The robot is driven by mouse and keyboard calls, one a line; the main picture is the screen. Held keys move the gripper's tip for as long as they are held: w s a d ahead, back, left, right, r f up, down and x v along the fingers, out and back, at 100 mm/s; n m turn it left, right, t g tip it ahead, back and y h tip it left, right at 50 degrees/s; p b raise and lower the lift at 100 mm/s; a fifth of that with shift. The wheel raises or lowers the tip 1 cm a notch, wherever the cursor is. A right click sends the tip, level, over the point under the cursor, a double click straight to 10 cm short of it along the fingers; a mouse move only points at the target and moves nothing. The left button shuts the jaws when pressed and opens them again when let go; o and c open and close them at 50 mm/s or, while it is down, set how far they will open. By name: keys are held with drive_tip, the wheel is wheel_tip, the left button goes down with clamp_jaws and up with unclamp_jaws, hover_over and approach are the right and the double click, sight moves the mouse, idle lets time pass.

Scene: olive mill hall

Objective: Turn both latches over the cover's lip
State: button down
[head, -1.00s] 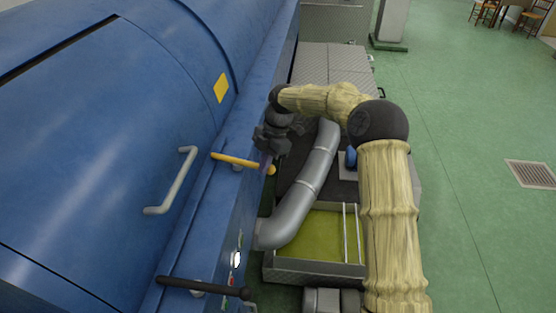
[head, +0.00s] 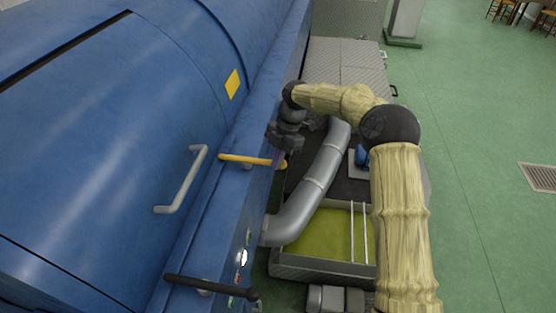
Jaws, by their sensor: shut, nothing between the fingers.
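The blue curved cover (head: 110,150) with a grey bar handle fills the left of the head view. The yellow latch (head: 243,159) lies crosswise on the blue ledge along the cover's lower edge, its inner end toward the cover and its knob end out past the ledge. The black latch (head: 205,284) lies nearer, also crosswise, its knob outward. I cannot tell whether either inner end lies over the lip. My gripper (head: 280,159) is shut and empty, pointing down at the yellow latch's knob end; its fingertips are small and partly unclear, and I cannot tell whether they touch it.
A grey pipe (head: 308,190) curves from the machine just right of my gripper. Below it stands an open bin (head: 322,272) with greenish contents. Small buttons sit on the machine's side by the black latch.

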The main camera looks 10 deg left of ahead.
drive_tip(key=shift+w+r, duration=0.15)
drive_tip(key=p+v, duration=0.8)
drive_tip(key=v, duration=0.1)
drive_tip(key=shift+r+p, duration=0.3)
drive_tip(key=shift+r, duration=0.05)
drive_tip(key=shift+w+d+f, duration=0.1)
drive_tip(key=shift+f, duration=0.05)
drive_tip(key=s+d+f+m+t+h+b, duration=0.1)
drive_tip(key=s+d+f+m+t+b, duration=0.2)
drive_tip(key=s+d+m, duration=0.9)
drive_tip(key=s+d+f+m+t+h+b, duration=0.1)
drive_tip(key=s+d+f+m+t+b, duration=0.1)
drive_tip(key=s+d+f+m+b, duration=0.4)
drive_tip(key=s+d+m+b, duration=0.4)
drive_tip(key=s+d+m, duration=0.3)
drive_tip(key=m, duration=0.3)
drive_tip(key=shift+d+t, duration=0.25)
drive_tip(key=shift+t, duration=0.15)
drive_tip(key=shift+s, duration=0.15)
